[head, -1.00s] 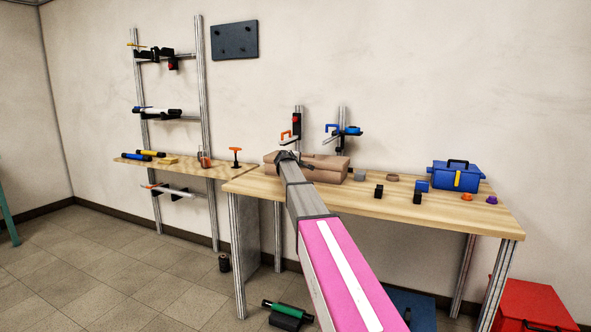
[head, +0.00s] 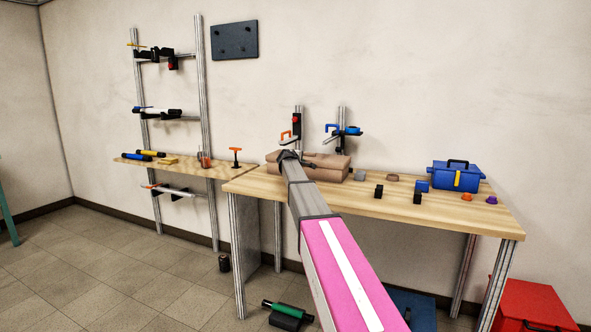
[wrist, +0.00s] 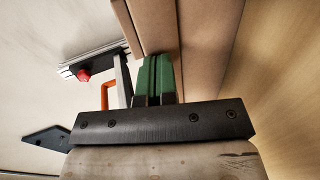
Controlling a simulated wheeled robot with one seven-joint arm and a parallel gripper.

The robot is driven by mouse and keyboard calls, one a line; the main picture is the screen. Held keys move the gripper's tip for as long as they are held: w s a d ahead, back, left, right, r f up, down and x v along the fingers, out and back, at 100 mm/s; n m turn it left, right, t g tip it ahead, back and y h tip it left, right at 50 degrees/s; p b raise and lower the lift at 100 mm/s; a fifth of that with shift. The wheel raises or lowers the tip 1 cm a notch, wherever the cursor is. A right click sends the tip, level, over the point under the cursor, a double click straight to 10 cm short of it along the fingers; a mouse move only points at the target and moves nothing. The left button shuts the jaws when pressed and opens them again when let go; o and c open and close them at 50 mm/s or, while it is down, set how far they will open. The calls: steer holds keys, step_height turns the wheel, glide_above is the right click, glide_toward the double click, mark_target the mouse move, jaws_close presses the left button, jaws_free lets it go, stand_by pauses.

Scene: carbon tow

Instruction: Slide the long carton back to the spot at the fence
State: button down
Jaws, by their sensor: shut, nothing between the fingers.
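A long brown carton (head: 328,174) lies at the back left of the wooden workbench, partly hidden by my arm. It looks like stacked or ridged brown lengths, and which part is fence I cannot tell. The brown surfaces (wrist: 205,45) also run along the upper middle of the wrist view. My gripper (head: 288,155) is at the carton's left end in the head view. In the wrist view its green fingers (wrist: 157,68) are shut together, with nothing between them, close beside the brown surfaces. Whether they touch is unclear.
Two upright posts with an orange clamp (head: 286,135) and a blue clamp (head: 332,128) stand behind the carton. Small black, blue and grey blocks and a blue toolbox (head: 456,177) sit on the right of the bench (head: 300,195). The bench front is mostly clear.

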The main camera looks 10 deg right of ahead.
steer(key=shift+w+d, duration=0.1)
steer(key=shift+w+d, duration=0.5)
steer(key=shift+w, duration=0.2)
steer(key=shift+w+d, duration=0.1)
steer(key=shift+w, duration=0.05)
steer(key=shift+w+d, duration=0.45)
steer(key=shift+w, duration=0.15)
steer(key=shift+s, duration=0.1)
steer(key=shift+s+a, duration=0.9)
steer(key=shift+s, duration=0.3)
steer(key=shift+s+a, duration=0.9)
steer(key=shift+s, duration=0.3)
